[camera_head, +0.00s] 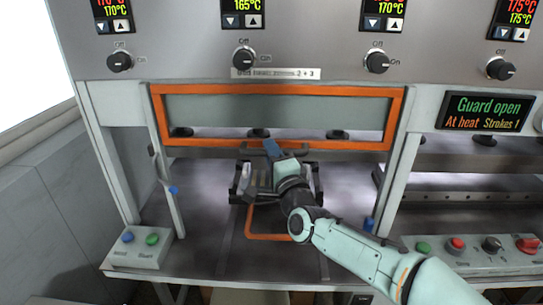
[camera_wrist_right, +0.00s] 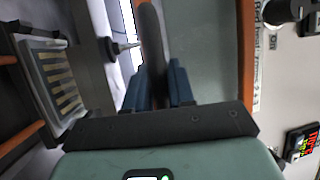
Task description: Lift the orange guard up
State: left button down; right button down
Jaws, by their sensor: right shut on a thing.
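The orange guard (camera_head: 397,118) is a wide orange frame around a clear grey window, across the upper part of the press opening. There is an open gap below its lower edge. The screen (camera_head: 486,112) at the right reads "Guard open". My right gripper (camera_head: 271,147) is at the middle of the guard's lower edge, shut on its dark handle bar (camera_head: 300,150). In the right wrist view the handle (camera_wrist_right: 151,40) runs between my blue fingers (camera_wrist_right: 160,85), with the guard's frame (camera_wrist_right: 246,50) to the right. My left gripper is not in view.
Below my gripper a dark fixture (camera_head: 235,190) with an orange loop (camera_head: 265,238) lies on the grey press table (camera_head: 200,210). A button box (camera_head: 142,250) stands at the front left. White posts flank the opening. A control panel with knobs (camera_head: 244,57) is above.

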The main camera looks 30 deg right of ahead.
jog(key=c, duration=1.1)
grip_release()
jog(key=shift+o, duration=0.2)
jog(key=shift+f, duration=0.1)
jog(key=shift+s, duration=0.35)
jog(key=b+v, duration=0.3)
jog(key=v, duration=0.9)
jog(key=shift+s+b, duration=0.35)
jog(key=shift+f, duration=0.1)
